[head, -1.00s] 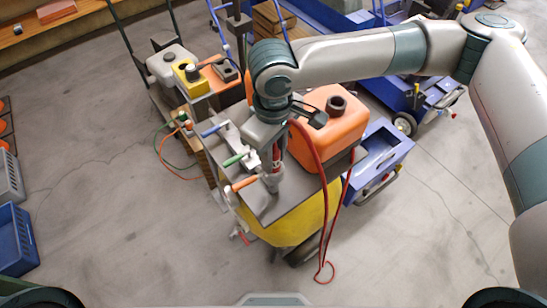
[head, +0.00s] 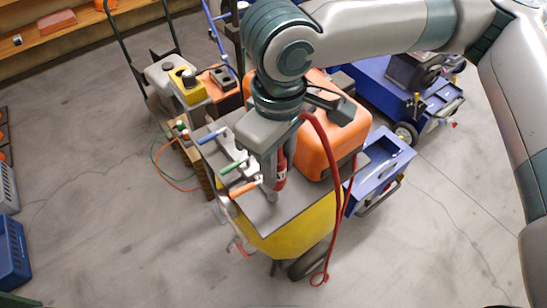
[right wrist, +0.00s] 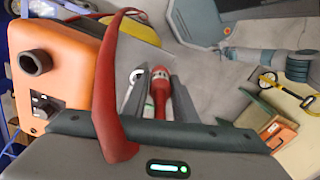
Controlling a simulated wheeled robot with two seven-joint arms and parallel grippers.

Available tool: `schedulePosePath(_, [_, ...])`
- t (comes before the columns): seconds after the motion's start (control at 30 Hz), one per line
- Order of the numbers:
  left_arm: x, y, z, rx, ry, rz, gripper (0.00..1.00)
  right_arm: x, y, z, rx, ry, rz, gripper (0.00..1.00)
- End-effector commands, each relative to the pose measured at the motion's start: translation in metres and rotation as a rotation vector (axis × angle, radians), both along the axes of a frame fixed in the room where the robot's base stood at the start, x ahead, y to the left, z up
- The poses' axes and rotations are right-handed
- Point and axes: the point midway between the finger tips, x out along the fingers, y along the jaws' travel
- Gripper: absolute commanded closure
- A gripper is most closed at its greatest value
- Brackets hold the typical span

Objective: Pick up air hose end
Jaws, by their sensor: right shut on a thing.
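The air hose end (head: 281,167) is a red fitting on the red air hose (head: 333,170). My right gripper (head: 272,178) points down over the cart top and is shut on it. In the right wrist view the red end (right wrist: 160,92) stands between the two dark fingers (right wrist: 158,98). The hose arches across that view and, in the head view, hangs over the cart's right side to a loop near the floor. I cannot tell whether the end touches the cart top. What seems to be my left arm shows in the right wrist view; its jaw state is unclear.
The yellow cart (head: 290,236) carries an orange tank (head: 314,150) beside my right wrist. A rack with blue, green and orange handles (head: 242,188) stands close left of the fingers. A blue trolley (head: 382,172) is to the right. Open floor (head: 110,240) lies left.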

Motion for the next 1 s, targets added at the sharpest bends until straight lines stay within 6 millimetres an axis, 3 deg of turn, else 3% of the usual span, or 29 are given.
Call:
schedulePosePath(0.2, [0.0, 0.0, -0.012, 0.0, 0.0, 0.0, 0.69, -0.034, -0.005, 0.019, 0.001, -0.003, 0.004, 0.98])
schedulePosePath(0.4, [0.0, 0.0, -0.015, 0.0, 0.0, 0.0, 0.69, -0.05, -0.007, 0.03, 0.0, -0.001, 0.001, 0.98])
schedulePosePath(1.0, [0.0, 0.0, -0.014, 0.0, 0.0, 0.0, 0.69, -0.053, -0.008, 0.032, 0.0, 0.0, -0.001, 0.98])
